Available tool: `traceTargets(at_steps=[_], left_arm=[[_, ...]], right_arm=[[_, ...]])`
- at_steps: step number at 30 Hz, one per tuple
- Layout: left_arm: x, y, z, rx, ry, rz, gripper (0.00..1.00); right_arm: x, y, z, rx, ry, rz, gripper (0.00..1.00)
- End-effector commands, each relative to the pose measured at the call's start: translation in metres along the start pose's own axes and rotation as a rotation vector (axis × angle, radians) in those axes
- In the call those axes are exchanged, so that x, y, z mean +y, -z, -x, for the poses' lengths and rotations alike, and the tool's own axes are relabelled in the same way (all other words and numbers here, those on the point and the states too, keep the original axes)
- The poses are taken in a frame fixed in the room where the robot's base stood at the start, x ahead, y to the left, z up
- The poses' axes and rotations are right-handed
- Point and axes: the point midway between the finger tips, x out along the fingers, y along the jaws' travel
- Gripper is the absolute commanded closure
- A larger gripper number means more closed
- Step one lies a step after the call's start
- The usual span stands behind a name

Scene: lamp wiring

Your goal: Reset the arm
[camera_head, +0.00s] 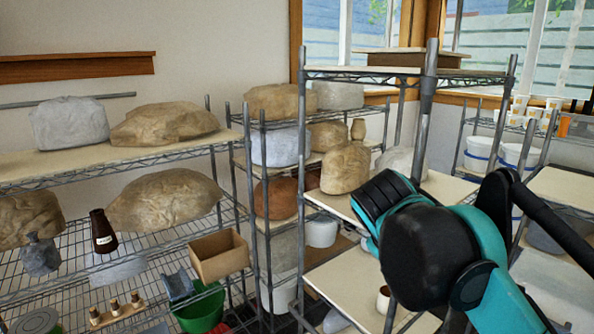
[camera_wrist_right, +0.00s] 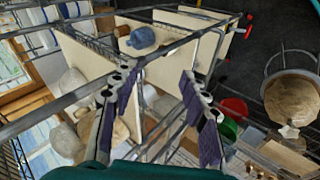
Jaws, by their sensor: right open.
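My right arm (camera_head: 430,250), teal and black, comes in from the lower right in the head view, in front of the right-hand metal shelf rack (camera_head: 428,110). Its gripper is hidden in that view. In the right wrist view my right gripper (camera_wrist_right: 159,73) has its two purple-padded fingers wide apart, with nothing held between them. Shelf rails and boards show behind and between the fingers; I cannot tell how far away they are. My left gripper is in neither view.
A left wire shelf (camera_head: 120,155) holds tan sacks, a dark bottle (camera_head: 102,231) and a cardboard box (camera_head: 218,255). A green tub (camera_head: 200,308) is below. In the wrist view, a blue jug (camera_wrist_right: 141,38) lies on a shelf board. Rack posts stand close around my right arm.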

Motion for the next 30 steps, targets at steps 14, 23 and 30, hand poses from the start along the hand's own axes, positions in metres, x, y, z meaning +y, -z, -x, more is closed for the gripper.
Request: traceTargets(at_steps=[14, 23, 30], left_arm=[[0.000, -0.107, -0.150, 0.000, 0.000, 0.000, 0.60], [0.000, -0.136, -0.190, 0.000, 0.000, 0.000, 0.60], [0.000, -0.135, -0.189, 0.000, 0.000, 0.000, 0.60]], right_arm=[[-0.277, -0.153, -0.250, 0.123, 0.282, -0.475, 0.55], [-0.369, -0.202, -0.319, 0.170, 0.374, -0.659, 0.55], [-0.374, -0.204, -0.321, 0.175, 0.381, -0.674, 0.55]])
